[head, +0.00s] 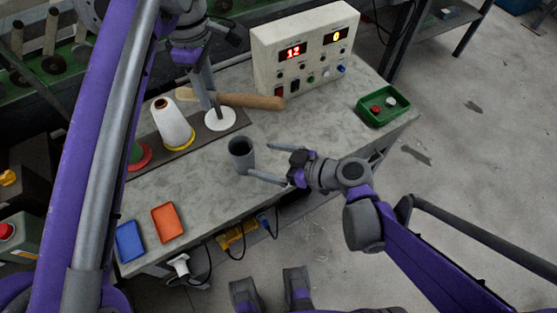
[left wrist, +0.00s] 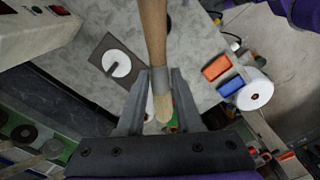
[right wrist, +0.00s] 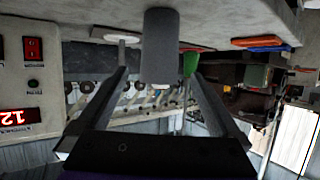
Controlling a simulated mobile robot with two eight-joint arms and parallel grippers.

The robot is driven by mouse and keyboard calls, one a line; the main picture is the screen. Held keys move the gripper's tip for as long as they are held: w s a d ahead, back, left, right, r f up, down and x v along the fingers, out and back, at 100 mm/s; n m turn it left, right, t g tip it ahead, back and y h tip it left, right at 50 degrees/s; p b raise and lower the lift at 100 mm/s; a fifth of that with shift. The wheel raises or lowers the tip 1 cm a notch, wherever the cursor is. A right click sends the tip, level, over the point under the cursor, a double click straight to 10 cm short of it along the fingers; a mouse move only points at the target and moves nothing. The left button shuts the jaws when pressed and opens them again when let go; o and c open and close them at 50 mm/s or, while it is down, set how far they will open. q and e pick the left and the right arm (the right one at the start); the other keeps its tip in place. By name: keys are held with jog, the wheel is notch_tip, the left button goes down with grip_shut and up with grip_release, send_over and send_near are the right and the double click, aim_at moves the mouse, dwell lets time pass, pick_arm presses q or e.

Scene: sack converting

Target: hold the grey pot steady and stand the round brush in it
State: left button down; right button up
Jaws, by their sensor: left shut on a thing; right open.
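The grey pot (head: 241,155) stands upright near the front edge of the grey table. It shows upside down in the right wrist view (right wrist: 162,45). My right gripper (head: 259,160) is open, its fingers pointing at the pot from the right. In the right wrist view the pot lies ahead between the fingers, with a gap on each side. My left gripper (head: 208,102) is shut on the round brush (head: 250,101), a wooden stick with a grey band (left wrist: 160,78) between the fingers. The brush lies roughly level above the table, behind the pot. Its far end leaves the left wrist view.
A white thread cone (head: 172,125) and a white disc (head: 220,119) are on a dark plate left of the pot. A control box (head: 305,50) stands at the back, a green tray (head: 383,106) at right.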

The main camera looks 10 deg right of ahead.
aim_at(251, 156)
jog(key=x, duration=0.8)
jog(key=shift+a+f, duration=0.1)
jog(key=shift+a, duration=0.05)
jog(key=c, duration=1.4)
pick_arm(q)
notch_tip(251, 156, down, 11)
jog(key=c, duration=1)
grip_release()
jog(key=shift+f, duration=0.15)
jog(key=o, duration=0.5)
